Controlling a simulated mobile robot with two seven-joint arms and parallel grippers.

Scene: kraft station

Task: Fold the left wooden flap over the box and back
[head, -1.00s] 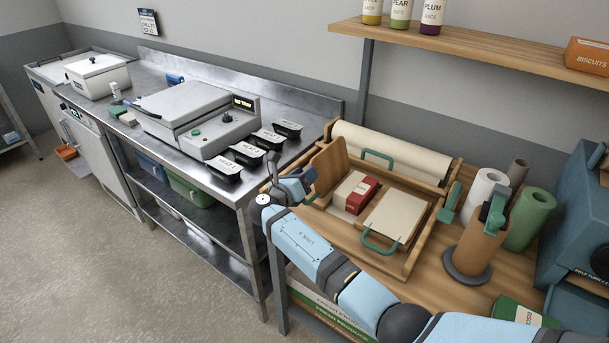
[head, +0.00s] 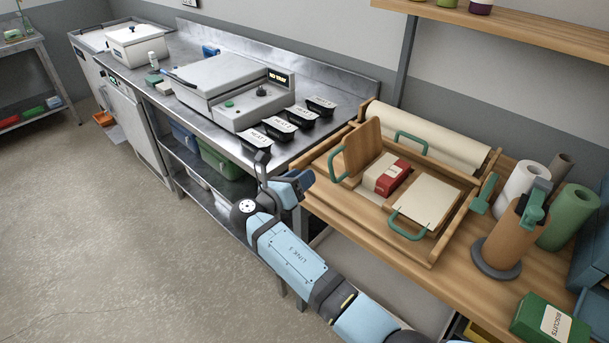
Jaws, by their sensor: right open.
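The left wooden flap (head: 361,149) stands up, near upright, at the left side of the wooden folding station (head: 458,236). Its green handle (head: 335,167) is on its left side. The box (head: 387,176), red and cream, lies flat in the station to the right of the flap. The flap is not over it. My right gripper (head: 281,170) is open and empty, left of the flap and apart from it, by the steel counter's right end. My left gripper is out of view.
A cream panel with a green handle (head: 409,224) lies right of the box. A paper roll (head: 424,136) is behind. Black labelled tubs (head: 279,128) stand on the steel counter. A brown roll on a stand (head: 497,245) and a green biscuits box (head: 549,322) are at right.

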